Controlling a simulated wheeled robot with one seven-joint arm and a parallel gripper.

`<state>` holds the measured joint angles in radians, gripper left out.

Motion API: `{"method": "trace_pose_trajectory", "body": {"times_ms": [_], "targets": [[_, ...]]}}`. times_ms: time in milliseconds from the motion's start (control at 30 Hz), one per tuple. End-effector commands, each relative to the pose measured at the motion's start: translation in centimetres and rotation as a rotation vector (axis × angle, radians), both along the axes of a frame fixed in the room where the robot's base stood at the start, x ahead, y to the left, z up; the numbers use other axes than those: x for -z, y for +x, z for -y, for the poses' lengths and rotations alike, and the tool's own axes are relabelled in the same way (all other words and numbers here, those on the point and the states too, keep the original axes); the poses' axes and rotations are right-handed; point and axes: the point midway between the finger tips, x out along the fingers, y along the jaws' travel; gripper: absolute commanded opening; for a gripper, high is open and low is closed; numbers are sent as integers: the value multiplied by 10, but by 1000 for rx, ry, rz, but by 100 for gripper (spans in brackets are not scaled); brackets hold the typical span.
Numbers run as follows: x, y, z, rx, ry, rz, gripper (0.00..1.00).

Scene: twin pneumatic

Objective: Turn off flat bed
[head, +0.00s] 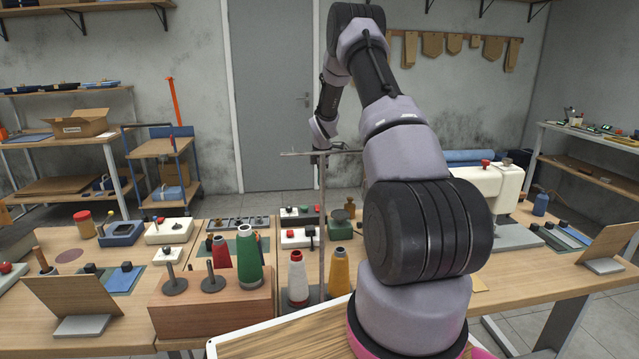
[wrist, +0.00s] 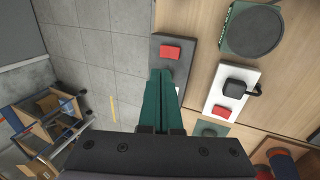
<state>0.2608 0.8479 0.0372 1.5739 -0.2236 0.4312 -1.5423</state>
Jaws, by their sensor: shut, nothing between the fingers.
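My gripper (wrist: 161,73) is shut and empty, its green fingers pointing at a dark grey control box (wrist: 188,47). The box's red button (wrist: 170,52) shows just beyond the fingertips. The fingers cover part of the box, and I cannot tell whether they touch it. A white control box (wrist: 243,78) with a black knob (wrist: 235,87) and a red button (wrist: 222,112) lies to the right. In the head view a white sewing machine (head: 487,187) stands at the right on a grey flat base (head: 515,238). I can read no label showing which switch belongs to the flat bed.
A thin metal stand (head: 322,200) rises mid-bench in front of my arm. A red and white cone (head: 298,280), a yellow cone (head: 339,272) and a green cone (head: 248,262) stand nearby.

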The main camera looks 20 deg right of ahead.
Motion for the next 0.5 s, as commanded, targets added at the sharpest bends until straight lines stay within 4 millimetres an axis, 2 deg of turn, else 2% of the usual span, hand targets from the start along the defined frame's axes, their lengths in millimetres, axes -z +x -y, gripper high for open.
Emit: {"method": "trace_pose_trajectory", "body": {"times_ms": [33,300,500], "targets": [[12,3,1,-1,1,-4,0],[67,22,6,1,1,-3,0],[94,33,9,0,0,-1,0]]}}
